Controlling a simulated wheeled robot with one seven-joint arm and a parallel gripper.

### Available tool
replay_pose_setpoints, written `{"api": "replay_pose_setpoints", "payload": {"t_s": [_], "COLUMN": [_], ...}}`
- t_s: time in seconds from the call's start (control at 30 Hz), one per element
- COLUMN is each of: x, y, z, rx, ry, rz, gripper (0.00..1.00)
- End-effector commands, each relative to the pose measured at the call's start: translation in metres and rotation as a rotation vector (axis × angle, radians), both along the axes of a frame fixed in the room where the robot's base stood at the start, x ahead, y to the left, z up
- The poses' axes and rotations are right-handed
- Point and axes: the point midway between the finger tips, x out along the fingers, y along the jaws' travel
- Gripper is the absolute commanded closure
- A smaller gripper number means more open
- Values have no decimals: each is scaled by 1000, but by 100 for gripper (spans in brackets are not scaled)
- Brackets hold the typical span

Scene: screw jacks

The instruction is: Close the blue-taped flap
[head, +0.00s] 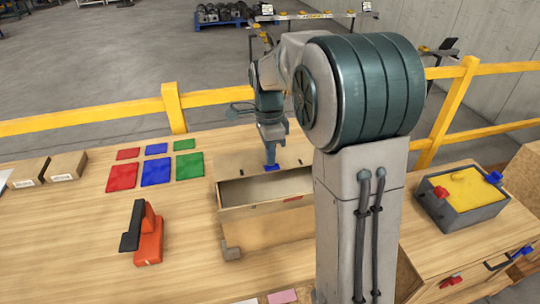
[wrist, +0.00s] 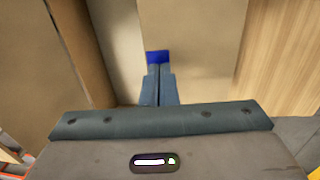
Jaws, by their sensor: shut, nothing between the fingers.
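A cardboard box (head: 262,206) stands open on the wooden table, with its inside in sight. Its far flap (head: 232,164) is folded outward and carries a blue tape mark (head: 272,167) at the hinge-side edge or close to it; I cannot tell exactly. My gripper (head: 270,161) points down at the blue tape, fingers shut and empty. In the wrist view the fingertips (wrist: 158,68) overlap the near end of the blue tape (wrist: 158,56) on the tan flap (wrist: 200,45). I cannot tell whether they touch it. A red mark (head: 293,198) shows on the box's near side.
Red, blue and green squares (head: 156,171) lie left of the box. A black and orange object (head: 146,238) stands in front of them. A grey bin with yellow contents (head: 467,190) is at the right. A yellow railing (head: 90,117) runs behind the table.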

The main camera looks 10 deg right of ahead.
Motion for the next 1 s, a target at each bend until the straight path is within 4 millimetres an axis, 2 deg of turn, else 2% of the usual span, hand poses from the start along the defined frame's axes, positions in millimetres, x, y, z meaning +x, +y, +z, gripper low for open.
{"api": "replay_pose_setpoints", "payload": {"t_s": [0.13,0.47,0.7,1.0], "x": [-1,-1,-6,-8], "y": [0,0,0,-1], "z": [-7,-9,-29,-33], "rx": [0,0,0,0], "ry": [1,0,3,13], "rz": [-1,-1,-1,-1], "gripper": [100,100,100,100]}}
